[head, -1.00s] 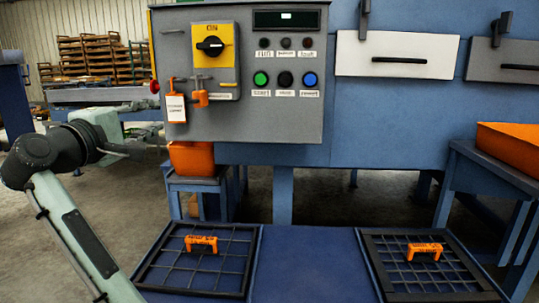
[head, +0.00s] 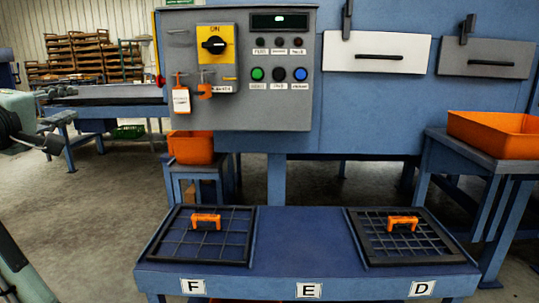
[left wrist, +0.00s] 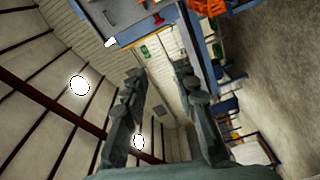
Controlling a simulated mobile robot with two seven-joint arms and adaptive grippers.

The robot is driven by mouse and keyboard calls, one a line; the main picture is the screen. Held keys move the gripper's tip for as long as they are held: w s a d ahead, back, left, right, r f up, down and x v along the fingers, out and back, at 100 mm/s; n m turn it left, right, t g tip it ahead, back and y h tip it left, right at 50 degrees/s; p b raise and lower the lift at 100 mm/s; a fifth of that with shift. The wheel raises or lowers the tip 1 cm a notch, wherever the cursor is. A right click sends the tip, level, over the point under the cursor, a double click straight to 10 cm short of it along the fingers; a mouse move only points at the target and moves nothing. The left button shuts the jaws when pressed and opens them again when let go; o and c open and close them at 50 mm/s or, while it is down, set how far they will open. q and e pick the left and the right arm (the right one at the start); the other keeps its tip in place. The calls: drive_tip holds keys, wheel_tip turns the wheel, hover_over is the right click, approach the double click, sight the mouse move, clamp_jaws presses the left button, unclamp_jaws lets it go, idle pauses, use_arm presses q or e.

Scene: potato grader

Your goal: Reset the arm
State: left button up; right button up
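My left arm shows at the left edge of the head view, with the dark left gripper (head: 48,143) beside the blue bench and clear of the control panel (head: 235,70). In the left wrist view the two fingers of this gripper (left wrist: 159,75) stand apart with nothing between them. It is tilted, with the roof and wall behind it. My right gripper is in neither view.
A blue table (head: 298,240) marked F, E and D holds two black grids (head: 203,250) with orange handles. An orange bin (head: 192,147) stands under the panel, and an orange tray (head: 495,135) at the right. Concrete floor lies open at left.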

use_arm(q)
drive_tip(key=s+a+r+y, duration=0.4)
drive_tip(key=s+a+r, duration=0.1)
drive_tip(key=a, duration=0.3)
drive_tip(key=s+a+r+y, duration=0.3)
drive_tip(key=s+a+r, duration=0.3)
drive_tip(key=a, duration=0.2)
drive_tip(key=w+d+f+m+g+h, duration=0.1)
drive_tip(key=w+f+m+g, duration=0.3)
drive_tip(key=f, duration=0.8)
drive_tip(key=w+d+f+m+g, duration=0.1)
drive_tip(key=w+f+m, duration=0.35)
drive_tip(key=f, duration=0.75)
drive_tip(key=s+d+f+m+g+h, duration=0.1)
drive_tip(key=s+f+m+g, duration=0.15)
drive_tip(key=f, duration=1.35)
drive_tip(key=s+d+f+m+g+h, duration=0.1)
drive_tip(key=s+d+f+m+g, duration=0.15)
drive_tip(key=f, duration=1.35)
drive_tip(key=s+d+f+m+g, duration=0.2)
drive_tip(key=s+f+m+g, duration=0.4)
drive_tip(key=s+f, duration=1.5)
drive_tip(key=d+f+n+h, duration=0.1)
drive_tip(key=d+f+h, duration=0.1)
drive_tip(key=d, duration=0.8)
drive_tip(key=s+d+f+n+h, duration=0.1)
drive_tip(key=d+f, duration=0.4)
drive_tip(key=d, duration=0.5)
drive_tip(key=shift+s+t+h, duration=0.3)
drive_tip(key=shift+t+h, duration=0.1)
